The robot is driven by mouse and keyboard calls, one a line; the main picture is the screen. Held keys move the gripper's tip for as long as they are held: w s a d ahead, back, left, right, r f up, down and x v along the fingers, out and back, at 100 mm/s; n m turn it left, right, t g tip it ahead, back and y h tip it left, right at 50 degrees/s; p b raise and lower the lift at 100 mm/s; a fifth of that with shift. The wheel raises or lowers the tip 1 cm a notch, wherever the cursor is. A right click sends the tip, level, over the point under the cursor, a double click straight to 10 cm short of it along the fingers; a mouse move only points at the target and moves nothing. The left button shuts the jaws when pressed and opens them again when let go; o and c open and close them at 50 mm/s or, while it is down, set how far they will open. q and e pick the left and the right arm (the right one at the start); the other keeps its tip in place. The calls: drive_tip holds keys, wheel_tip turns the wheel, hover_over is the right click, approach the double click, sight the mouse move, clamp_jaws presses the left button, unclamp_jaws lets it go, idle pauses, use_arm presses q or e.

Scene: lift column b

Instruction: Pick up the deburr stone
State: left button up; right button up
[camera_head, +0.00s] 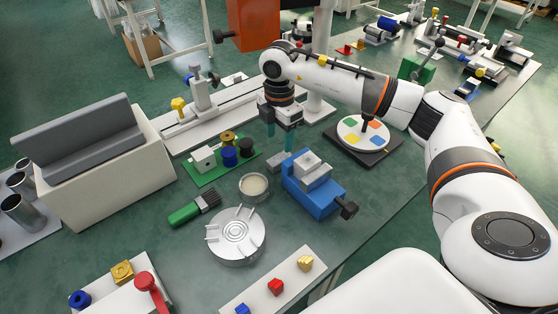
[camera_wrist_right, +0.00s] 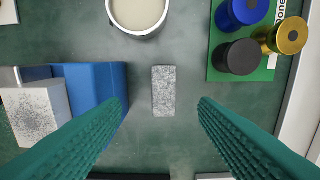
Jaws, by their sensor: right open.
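The deburr stone, a small speckled grey block (camera_wrist_right: 163,91), lies flat on the dark green table in the right wrist view. My left gripper is not in view.
The blue vise (camera_head: 312,199) holds a grey block close to one finger. A round cup (camera_head: 253,195) and a green board (camera_head: 205,175) with knobs and spools are close by. A white rail (camera_head: 225,110) lies behind, a colored disc (camera_head: 363,146) to the right.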

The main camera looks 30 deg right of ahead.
sight(279, 158)
drive_tip(key=f, duration=0.7)
drive_tip(key=shift+w+d+f, duration=0.2)
drive_tip(key=shift+w+f, duration=0.1)
drive_tip(key=shift+f, duration=0.05)
drive_tip(key=shift+c, duration=0.2)
drive_tip(key=c, duration=1.1)
wheel_tip(279, 158, up, 10)
